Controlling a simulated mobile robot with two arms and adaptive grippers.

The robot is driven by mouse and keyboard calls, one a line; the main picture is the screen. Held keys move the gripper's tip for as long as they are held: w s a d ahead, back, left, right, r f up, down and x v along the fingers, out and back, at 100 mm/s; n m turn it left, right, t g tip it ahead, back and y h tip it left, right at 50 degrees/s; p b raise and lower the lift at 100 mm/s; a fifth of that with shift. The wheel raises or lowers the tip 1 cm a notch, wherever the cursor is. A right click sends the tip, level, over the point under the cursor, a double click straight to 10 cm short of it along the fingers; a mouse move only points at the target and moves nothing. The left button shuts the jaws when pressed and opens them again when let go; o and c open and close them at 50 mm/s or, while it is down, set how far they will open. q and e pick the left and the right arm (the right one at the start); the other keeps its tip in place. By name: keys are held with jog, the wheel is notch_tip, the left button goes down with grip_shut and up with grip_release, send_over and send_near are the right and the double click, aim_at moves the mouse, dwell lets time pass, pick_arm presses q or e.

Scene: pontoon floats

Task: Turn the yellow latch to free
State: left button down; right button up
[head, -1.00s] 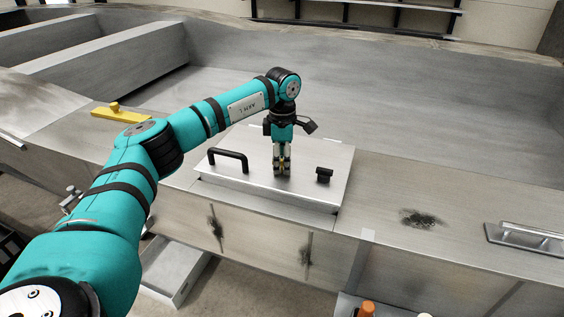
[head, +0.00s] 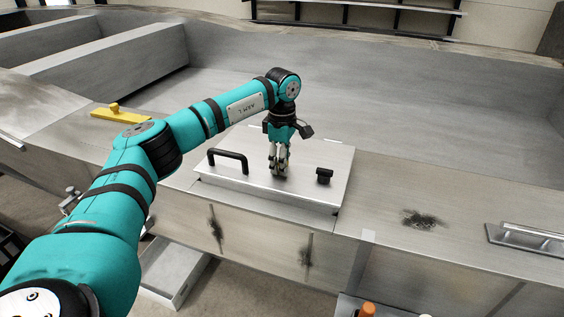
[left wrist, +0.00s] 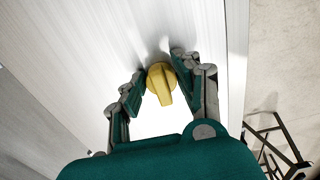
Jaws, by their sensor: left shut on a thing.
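The yellow latch (left wrist: 161,82) shows in the left wrist view as a round knob with a tab, on a bright metal surface between my two fingers. My left gripper (head: 279,172) points down at the metal hatch lid (head: 250,183) and is shut on the latch; it also shows in the left wrist view (left wrist: 160,76). In the head view the fingers hide the latch. The lid lies flat, with a black handle (head: 228,160) left of the gripper and a small black knob (head: 324,176) to its right. My right gripper is not in view.
A yellow block with a knob (head: 120,113) lies on the deck at left. A metal handle plate (head: 530,238) is at far right. A grey tray (head: 172,275) stands below the front edge.

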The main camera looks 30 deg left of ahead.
pick_arm(q)
jog(key=c, duration=1)
grip_release()
jog(key=shift+r, duration=0.15)
notch_tip(320, 180, up, 12)
jog(key=shift+f, duration=0.1)
jog(key=shift+f, duration=0.1)
